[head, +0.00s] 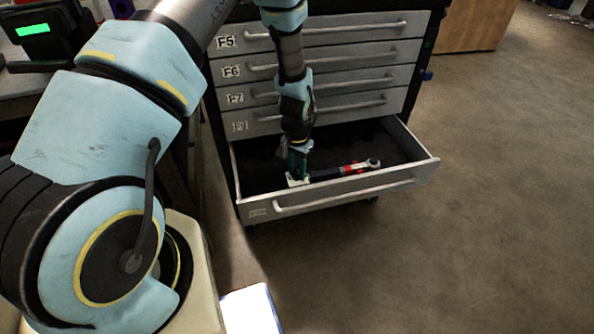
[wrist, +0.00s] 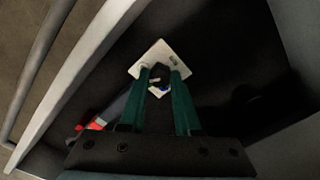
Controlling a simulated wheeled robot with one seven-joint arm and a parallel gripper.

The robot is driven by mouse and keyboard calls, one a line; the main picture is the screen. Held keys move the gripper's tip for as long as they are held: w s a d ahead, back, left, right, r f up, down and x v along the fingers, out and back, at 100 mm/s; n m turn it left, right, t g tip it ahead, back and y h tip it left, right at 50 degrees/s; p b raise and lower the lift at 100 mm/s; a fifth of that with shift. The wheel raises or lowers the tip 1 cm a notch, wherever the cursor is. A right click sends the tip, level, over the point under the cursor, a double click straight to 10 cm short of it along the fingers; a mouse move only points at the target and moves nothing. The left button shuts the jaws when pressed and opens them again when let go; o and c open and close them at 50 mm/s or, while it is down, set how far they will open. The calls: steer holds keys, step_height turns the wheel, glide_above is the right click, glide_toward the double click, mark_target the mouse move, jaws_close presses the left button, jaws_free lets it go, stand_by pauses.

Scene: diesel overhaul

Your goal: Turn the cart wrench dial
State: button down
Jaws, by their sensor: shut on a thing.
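The wrench (head: 357,168), dark with red bands, lies in the open bottom drawer (head: 345,200) of the cart; its ratchet head points right. In the wrist view part of the wrench (wrist: 95,125) shows at the lower left. My gripper (head: 297,177) reaches straight down into the drawer at the wrench's left end. In the wrist view the green fingers of my gripper (wrist: 161,85) close around a dark round dial (wrist: 159,73). A pale square plate (wrist: 150,60) lies under the dial. The fingers hide part of the wrench end.
Closed drawers with bar handles (head: 335,79) rise above the open one, close behind my arm. The open drawer's front wall and side walls stand around my gripper. Open floor (head: 500,180) lies to the right and in front. A wooden cabinet (head: 475,25) stands at the back right.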

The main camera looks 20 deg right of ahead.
mark_target(297, 173)
steer(key=m, duration=0.5)
steer(key=shift+m, duration=0.3)
stand_by(0.4)
steer(key=c, duration=0.6)
jaws_free()
step_height(297, 173, up, 11)
steer(key=shift+b, duration=0.3)
steer(key=shift+f, duration=0.1)
